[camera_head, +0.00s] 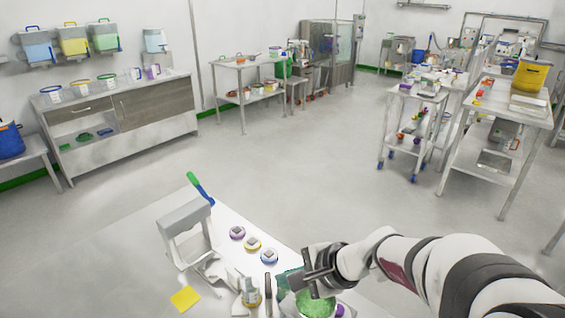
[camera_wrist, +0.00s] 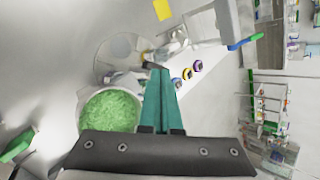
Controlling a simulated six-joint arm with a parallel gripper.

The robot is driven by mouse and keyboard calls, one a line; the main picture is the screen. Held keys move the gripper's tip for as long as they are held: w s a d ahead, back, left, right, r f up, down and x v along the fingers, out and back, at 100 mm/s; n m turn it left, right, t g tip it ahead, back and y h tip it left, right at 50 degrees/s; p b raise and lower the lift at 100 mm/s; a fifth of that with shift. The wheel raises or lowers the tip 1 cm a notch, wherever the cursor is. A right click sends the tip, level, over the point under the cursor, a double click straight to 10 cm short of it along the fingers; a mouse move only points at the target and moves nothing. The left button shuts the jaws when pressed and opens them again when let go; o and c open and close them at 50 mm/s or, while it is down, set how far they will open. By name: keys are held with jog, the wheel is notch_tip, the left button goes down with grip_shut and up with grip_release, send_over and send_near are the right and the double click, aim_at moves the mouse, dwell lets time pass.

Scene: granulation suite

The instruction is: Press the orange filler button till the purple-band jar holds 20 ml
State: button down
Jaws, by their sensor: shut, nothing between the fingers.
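My gripper (camera_head: 290,282) is over the near table, beside a bowl of green granules. Its two teal fingers (camera_wrist: 160,72) lie side by side, shut and empty, in the wrist view. A round piece with a purple ring (camera_head: 237,233) sits on the near table, also seen in the wrist view (camera_wrist: 198,66); I cannot tell whether it is the purple-band jar. Another purple-marked container (camera_head: 152,72) stands on the far cabinet. I cannot make out an orange filler button or any fill level.
The granule bowl (camera_wrist: 110,112) is close to my fingers. Yellow-ringed (camera_head: 252,244) and blue-ringed (camera_head: 269,256) pieces sit beside the purple one. A grey stand (camera_head: 185,222), a blue-green handle (camera_head: 200,190) and a yellow square (camera_head: 185,298) are at the left. Open floor lies beyond.

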jog(key=w+d+f+m+t+h, duration=0.2)
jog(key=w+d+f+m+t, duration=0.1)
jog(key=w+d+f+m, duration=0.4)
jog(key=w+d, duration=0.2)
jog(key=w, duration=0.2)
jog(key=shift+d+f+m+h, duration=0.15)
jog(key=shift+d+m+h, duration=0.15)
jog(key=shift+h, duration=0.1)
jog(key=shift+f, duration=4.4)
jog(key=shift+a, duration=0.1)
jog(key=shift+f, duration=0.4)
